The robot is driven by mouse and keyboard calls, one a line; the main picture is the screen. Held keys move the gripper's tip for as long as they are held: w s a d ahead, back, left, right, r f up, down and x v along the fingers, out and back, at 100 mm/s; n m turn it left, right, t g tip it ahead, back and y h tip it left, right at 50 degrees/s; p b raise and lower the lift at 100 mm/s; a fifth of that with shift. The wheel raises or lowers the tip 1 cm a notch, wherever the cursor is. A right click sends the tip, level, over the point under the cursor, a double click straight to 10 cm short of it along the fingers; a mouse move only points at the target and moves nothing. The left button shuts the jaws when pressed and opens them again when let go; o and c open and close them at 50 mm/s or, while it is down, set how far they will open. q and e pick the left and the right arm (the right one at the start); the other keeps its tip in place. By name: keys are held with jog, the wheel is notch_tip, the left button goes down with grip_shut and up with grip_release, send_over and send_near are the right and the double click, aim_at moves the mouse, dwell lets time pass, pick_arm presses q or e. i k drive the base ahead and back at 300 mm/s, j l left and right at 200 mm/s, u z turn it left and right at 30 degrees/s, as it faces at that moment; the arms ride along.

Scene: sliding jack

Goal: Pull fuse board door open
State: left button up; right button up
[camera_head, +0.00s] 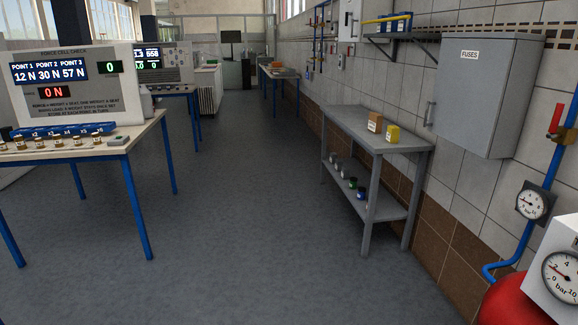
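The fuse board (483,95) is a grey box on the tiled wall at the right, labelled "FUSES". Its door appears closed. A small vertical handle (429,113) sits on the left side of the door. Neither of my grippers shows in the head view, so nothing of mine is seen touching the board.
A grey two-tier workbench (368,128) stands against the wall left of the fuse board, with a brown box (375,122) and yellow container (393,134) on top. Blue pipe, gauges (531,203) and a red tank (510,303) are at right. The middle floor (240,200) is clear.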

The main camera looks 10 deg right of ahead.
aim_at(472, 75)
jog(key=i+z, duration=0.3)
jog(key=i, duration=0.45)
jog(key=i+z, duration=0.3)
jog(key=i, duration=0.5)
